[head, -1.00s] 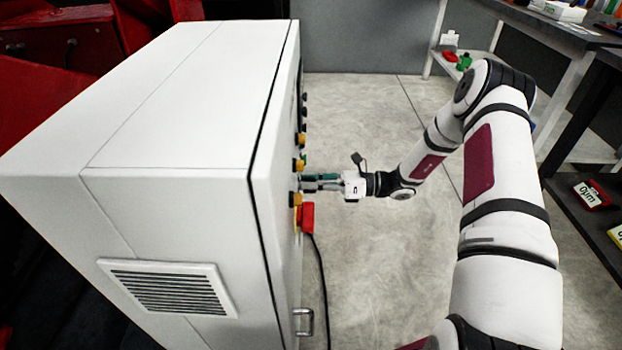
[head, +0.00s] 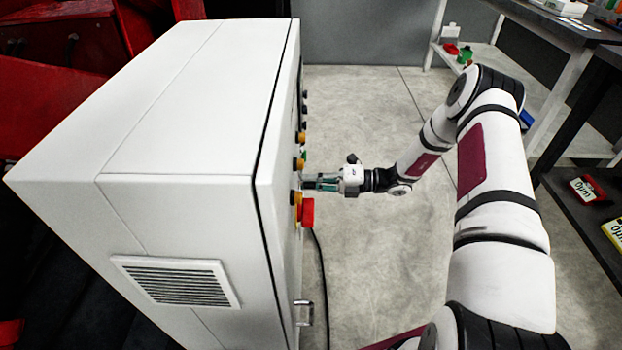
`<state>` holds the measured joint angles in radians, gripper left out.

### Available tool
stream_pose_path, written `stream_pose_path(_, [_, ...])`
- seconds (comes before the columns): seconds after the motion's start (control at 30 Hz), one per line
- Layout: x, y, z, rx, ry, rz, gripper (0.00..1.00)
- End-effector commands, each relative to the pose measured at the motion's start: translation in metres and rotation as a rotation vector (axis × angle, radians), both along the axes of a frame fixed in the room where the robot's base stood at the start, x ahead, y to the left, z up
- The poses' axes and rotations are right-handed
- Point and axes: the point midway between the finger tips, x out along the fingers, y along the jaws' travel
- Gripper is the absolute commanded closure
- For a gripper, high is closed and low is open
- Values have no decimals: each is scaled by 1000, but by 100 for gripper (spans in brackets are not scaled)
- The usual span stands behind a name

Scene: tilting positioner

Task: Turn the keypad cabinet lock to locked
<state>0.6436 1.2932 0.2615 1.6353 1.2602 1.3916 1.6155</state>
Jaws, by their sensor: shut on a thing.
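The white cabinet (head: 190,95) stands at the left, its front face turned to the right and seen almost edge-on. My gripper (head: 312,184) is at that face, among its row of buttons, its fingers pointing left. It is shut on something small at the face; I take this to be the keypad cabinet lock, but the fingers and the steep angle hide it. Whether the lock stands at locked cannot be seen.
A red button with a yellow base (head: 306,212) sits just below my gripper. Several black and yellow buttons (head: 300,138) line the face above. A metal handle (head: 304,313) sticks out lower down. A black cable (head: 321,270) hangs to the floor. Shelves (head: 585,130) stand at the right.

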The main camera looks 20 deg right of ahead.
Motion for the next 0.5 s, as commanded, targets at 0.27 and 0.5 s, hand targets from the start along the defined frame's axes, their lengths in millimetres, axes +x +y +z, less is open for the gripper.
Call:
stream_pose_path(0.27, [0,0,-1,50,159,-1,100])
stream_pose_path(0.5, [0,-1,-2,72,226,-2,100])
